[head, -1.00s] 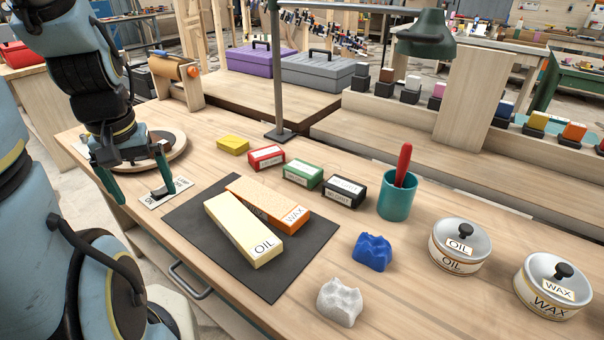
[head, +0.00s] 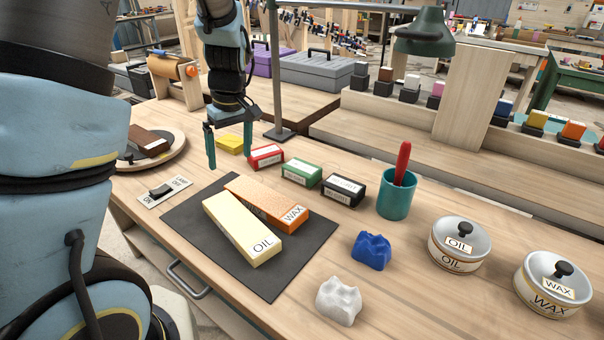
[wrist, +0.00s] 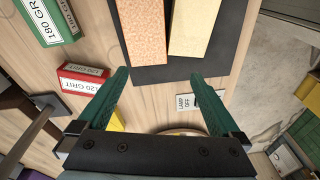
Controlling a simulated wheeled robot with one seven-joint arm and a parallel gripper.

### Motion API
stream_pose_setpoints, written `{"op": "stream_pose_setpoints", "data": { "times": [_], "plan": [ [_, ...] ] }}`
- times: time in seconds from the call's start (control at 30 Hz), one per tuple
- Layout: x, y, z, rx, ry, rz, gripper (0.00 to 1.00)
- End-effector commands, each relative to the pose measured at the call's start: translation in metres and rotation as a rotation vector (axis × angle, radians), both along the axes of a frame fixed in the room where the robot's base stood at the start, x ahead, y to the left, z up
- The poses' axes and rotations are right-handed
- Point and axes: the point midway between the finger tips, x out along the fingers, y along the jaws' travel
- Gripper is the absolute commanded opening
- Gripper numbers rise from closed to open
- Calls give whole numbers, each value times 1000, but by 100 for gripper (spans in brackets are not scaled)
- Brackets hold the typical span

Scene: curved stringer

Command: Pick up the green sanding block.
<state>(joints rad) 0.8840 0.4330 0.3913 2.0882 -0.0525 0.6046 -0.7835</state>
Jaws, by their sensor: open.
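The green sanding block (head: 301,173) sits on the workbench between the red block and the black block, its white label facing front. In the wrist view the green block (wrist: 47,22) shows at the upper left, cut by the frame edge, with "180 GR" readable. My gripper (head: 229,166) is open and empty, pointing down above the bench to the left of the green block, near the yellow block. In the wrist view its two green fingers (wrist: 161,82) are spread wide with nothing held between them.
Close by are a red block (head: 266,157), a yellow block (head: 231,144) and a black block (head: 343,190). A lamp post (head: 279,80) rises behind the red block. A dark mat (head: 190,235) holds OIL and WAX bars. A teal cup (head: 398,197) stands at right.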

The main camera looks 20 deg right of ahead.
Motion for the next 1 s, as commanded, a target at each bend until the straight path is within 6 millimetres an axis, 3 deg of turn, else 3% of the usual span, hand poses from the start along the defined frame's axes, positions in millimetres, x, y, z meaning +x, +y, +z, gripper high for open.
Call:
{"op": "stream_pose_setpoints", "data": {
  "times": [0.03,0.3,0.4,0.5,0.67,1.0],
  "plan": [
    [1,-24,-4,17,-16,10,100],
    [-5,-140,-10,64,-160,133,100],
    [-14,-173,-10,63,-211,160,100],
    [-22,-195,-8,59,-246,178,100],
    [-24,-206,-12,55,-268,192,100],
    [-9,-197,-54,55,-266,193,100]
  ]
}}
